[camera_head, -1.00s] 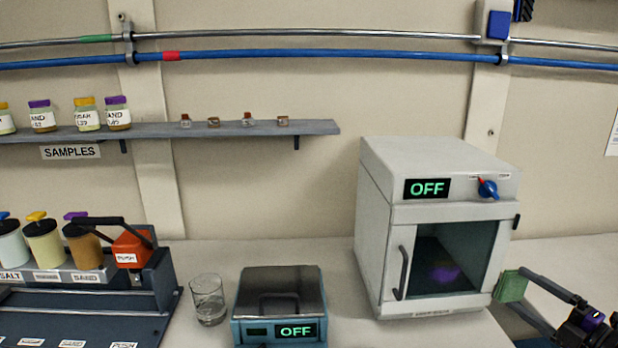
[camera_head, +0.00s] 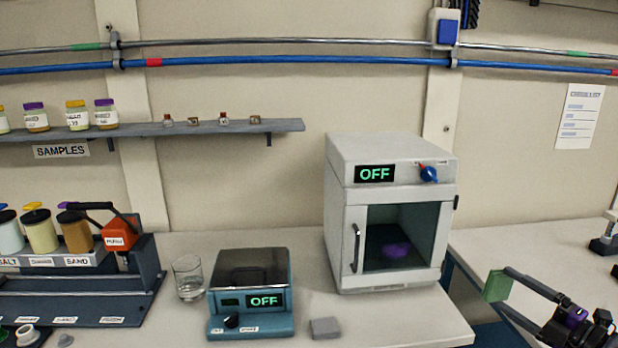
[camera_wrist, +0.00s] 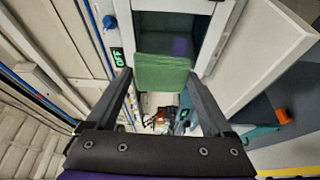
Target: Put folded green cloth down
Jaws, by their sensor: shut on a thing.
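The folded green cloth (camera_head: 496,286) is a small flat square held in the air to the right of the white oven. My gripper (camera_head: 503,288) is shut on it, at the right of the head view. In the wrist view the cloth (camera_wrist: 162,72) lies between the two finger ends of my gripper (camera_wrist: 160,80). It covers part of what is behind it. The cloth appears above the gap between two bench sections and touches no surface that I can see.
The oven (camera_head: 392,170) reads OFF, with a purple thing (camera_head: 397,250) behind its window. A blue hotplate (camera_head: 250,320), a glass beaker (camera_head: 188,278) and a small grey block (camera_head: 325,328) stand left of it. The right bench (camera_head: 540,240) has a bare stretch.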

